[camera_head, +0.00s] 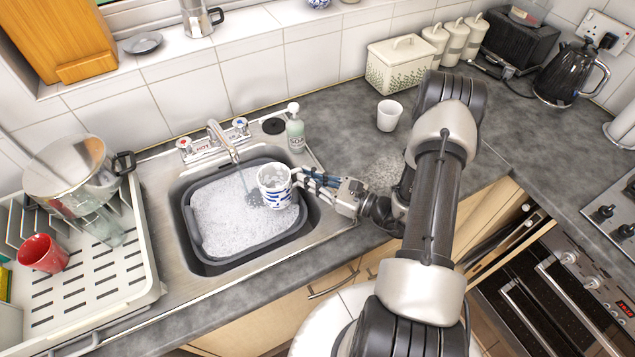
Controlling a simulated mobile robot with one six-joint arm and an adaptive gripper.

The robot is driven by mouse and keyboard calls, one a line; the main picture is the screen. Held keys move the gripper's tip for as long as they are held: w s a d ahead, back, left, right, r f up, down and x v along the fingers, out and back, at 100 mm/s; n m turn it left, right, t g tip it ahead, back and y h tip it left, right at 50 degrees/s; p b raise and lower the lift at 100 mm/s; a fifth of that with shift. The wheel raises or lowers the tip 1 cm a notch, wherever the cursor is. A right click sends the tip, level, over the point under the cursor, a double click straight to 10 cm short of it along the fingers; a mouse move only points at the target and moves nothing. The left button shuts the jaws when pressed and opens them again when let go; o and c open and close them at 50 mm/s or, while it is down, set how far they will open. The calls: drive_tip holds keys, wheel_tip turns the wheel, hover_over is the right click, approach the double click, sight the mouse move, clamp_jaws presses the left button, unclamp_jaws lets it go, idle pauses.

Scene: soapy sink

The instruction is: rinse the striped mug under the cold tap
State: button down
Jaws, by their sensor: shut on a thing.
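The striped mug (276,190) is white with blue bands. It is over the right side of the soapy basin, clear of the counter, with its open top facing up and a little tilted. My gripper (305,181) is shut on the mug at its right side. The faucet (225,143) stands behind the sink, its spout pointing to the basin left of the mug. The cold tap (240,125) has a blue mark and sits right of the spout; the hot tap (184,145) has a red mark.
A grey basin (190,222) full of suds sits in the steel sink. A soap bottle (295,130) stands behind the mug. A dish rack (125,290) with a red mug (43,254) is at the left. A white cup (389,115) stands on the counter (345,140).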

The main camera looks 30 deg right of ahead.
sight(282, 166)
drive_tip(key=shift+w+d+f+b+x, duration=0.2)
drive_tip(key=shift+f+b+x, duration=0.15)
drive_tip(key=shift+x, duration=1.2)
drive_tip(key=shift+w+d+f+b+x, duration=0.15)
drive_tip(key=shift+b+x, duration=0.25)
drive_tip(key=shift+x, duration=1.2)
drive_tip(key=shift+w+d+f+b+x, duration=0.15)
drive_tip(key=shift+f+b+x, duration=0.25)
drive_tip(key=shift+x, duration=1.15)
drive_tip(key=shift+d, duration=0.25)
drive_tip(key=shift+w+d, duration=0.2)
drive_tip(key=shift+d, duration=0.2)
drive_tip(key=shift+s, duration=0.15)
drive_tip(key=a+v, duration=0.1)
drive_tip(key=v, duration=0.6)
drive_tip(key=shift+s+d, duration=0.2)
drive_tip(key=shift+s, duration=0.45)
drive_tip(key=shift+s+d+r+p, duration=0.2)
drive_tip(key=shift+s+r+p, duration=0.15)
drive_tip(key=shift+r, duration=0.1)
drive_tip(key=shift+s+d+r+p, duration=0.35)
drive_tip(key=shift+s+r, duration=0.2)
drive_tip(key=shift+s, duration=0.1)
drive_tip(key=shift+s+d+r+p, duration=0.25)
drive_tip(key=shift+s+r+p, duration=0.15)
drive_tip(key=shift+s+r, duration=0.15)
drive_tip(key=shift+s+d+r+p, duration=0.3)
drive_tip(key=shift+s+r, duration=0.2)
drive_tip(key=shift+s, duration=0.2)
